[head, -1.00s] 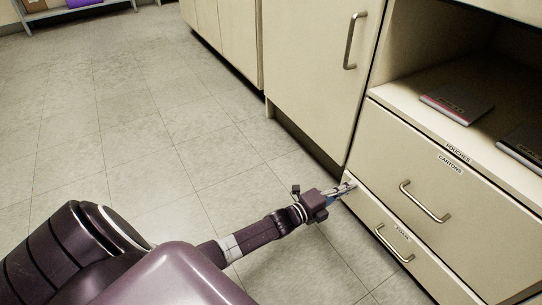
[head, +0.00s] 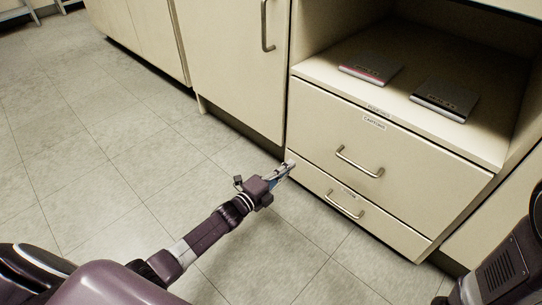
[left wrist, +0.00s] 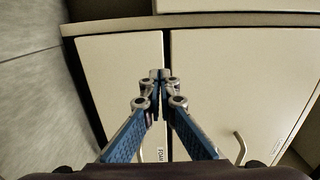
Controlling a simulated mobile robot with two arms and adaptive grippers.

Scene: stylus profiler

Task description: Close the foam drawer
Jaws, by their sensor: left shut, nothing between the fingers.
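The foam drawer (head: 380,225) is the lowest drawer of the cream cabinet, with a small label and a metal bar handle (head: 344,205). Its front looks flush or nearly flush with the cartons drawer (head: 400,165) above; I cannot tell whether a small gap is left. My left gripper (head: 290,165) is shut and empty, its tips at the upper left end of the foam drawer's front. In the left wrist view the shut fingertips (left wrist: 160,75) lie over the foam drawer front (left wrist: 120,75) beside the seam; contact is unclear. My right gripper is out of view.
Above the drawers is an open shelf with two flat boxes, one red-edged (head: 371,68) and one dark (head: 445,100). A tall cabinet door (head: 235,60) stands to the left. The tiled floor (head: 90,150) before the cabinets is clear. Part of my right arm shows at lower right.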

